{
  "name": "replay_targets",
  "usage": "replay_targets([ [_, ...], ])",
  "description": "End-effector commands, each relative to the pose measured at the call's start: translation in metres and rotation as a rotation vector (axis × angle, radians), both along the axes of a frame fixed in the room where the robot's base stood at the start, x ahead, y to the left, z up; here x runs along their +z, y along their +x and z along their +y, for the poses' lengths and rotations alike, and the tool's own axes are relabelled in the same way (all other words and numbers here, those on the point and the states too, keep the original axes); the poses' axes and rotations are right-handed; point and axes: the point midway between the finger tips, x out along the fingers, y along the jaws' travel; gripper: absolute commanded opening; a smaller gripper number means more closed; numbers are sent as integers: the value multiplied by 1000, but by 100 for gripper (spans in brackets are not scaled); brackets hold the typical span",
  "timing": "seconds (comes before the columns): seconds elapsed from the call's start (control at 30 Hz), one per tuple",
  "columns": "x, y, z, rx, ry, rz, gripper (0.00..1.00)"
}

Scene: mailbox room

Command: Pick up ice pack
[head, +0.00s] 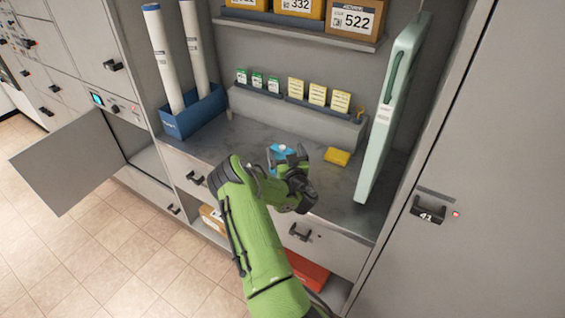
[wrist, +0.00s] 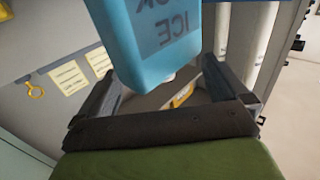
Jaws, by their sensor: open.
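The ice pack (wrist: 158,40) is a light blue block with dark "ICE" lettering, upside down in the wrist view. In the head view the ice pack (head: 281,149) shows as a small blue patch on the grey counter, partly hidden by my gripper (head: 293,165). In the wrist view my gripper (wrist: 163,88) is open, one finger on each side of the pack's near end. There is a visible gap to the left finger. Whether the right finger touches the pack cannot be told.
A yellow item (head: 337,156) lies on the counter (head: 245,136) right of my gripper. A tall pale green case (head: 390,115) leans at the right. A blue bin (head: 193,114) with white tubes stands left. An open locker door (head: 65,165) sticks out at the left.

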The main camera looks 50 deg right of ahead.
Motion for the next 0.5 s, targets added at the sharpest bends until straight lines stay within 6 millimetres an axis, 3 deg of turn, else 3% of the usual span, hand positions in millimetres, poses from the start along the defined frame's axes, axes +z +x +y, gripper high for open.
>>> replay_targets([
  [0.13, 0, -1, 0, -1, 0, 0, 98],
  [0.5, 0, -1, 0, -1, 0, 0, 42],
])
